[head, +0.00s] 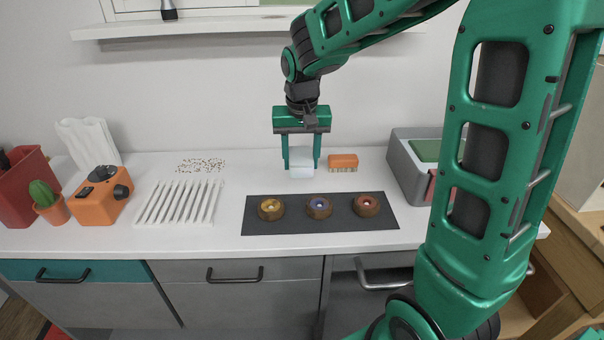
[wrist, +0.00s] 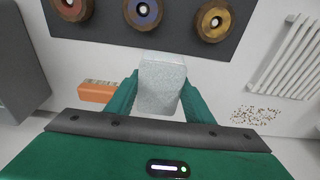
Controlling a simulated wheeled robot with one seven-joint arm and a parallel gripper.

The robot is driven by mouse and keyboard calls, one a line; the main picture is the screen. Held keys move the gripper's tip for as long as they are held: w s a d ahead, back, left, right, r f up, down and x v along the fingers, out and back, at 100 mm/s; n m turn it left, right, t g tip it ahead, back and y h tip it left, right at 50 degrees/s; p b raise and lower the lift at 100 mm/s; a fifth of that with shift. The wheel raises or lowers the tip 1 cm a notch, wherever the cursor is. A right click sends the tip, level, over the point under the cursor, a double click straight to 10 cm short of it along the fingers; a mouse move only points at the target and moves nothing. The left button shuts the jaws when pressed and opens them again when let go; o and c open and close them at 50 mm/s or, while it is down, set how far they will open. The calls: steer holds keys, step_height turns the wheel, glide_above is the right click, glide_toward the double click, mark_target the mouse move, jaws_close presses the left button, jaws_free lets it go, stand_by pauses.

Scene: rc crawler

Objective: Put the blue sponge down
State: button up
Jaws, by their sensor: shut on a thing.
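The blue sponge looks like a very pale, bluish-white block (head: 301,164) in the head view. It also shows in the wrist view (wrist: 161,85), upright between the fingers. My gripper (head: 301,160) points straight down and is shut on the sponge, with one green finger on each side. The sponge is over the white counter (head: 240,180), behind the dark mat. Its lower end is at or just above the counter top; I cannot tell whether it touches.
A dark mat (head: 320,229) with three round wooden pieces lies in front. An orange brush (head: 343,161) lies close right of the sponge. A grey box (head: 402,170) stands further right. Crumbs (head: 201,165) and a white slatted rack (head: 180,203) are left. Counter between crumbs and sponge is clear.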

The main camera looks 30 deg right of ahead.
glide_above(311, 180)
step_height(311, 180, down, 3)
steer(key=shift+s+a+f, duration=0.1)
steer(key=shift+s, duration=0.05)
steer(key=shift+f, duration=1.95)
steer(key=o, duration=0.9)
steer(key=shift+f, duration=0.1)
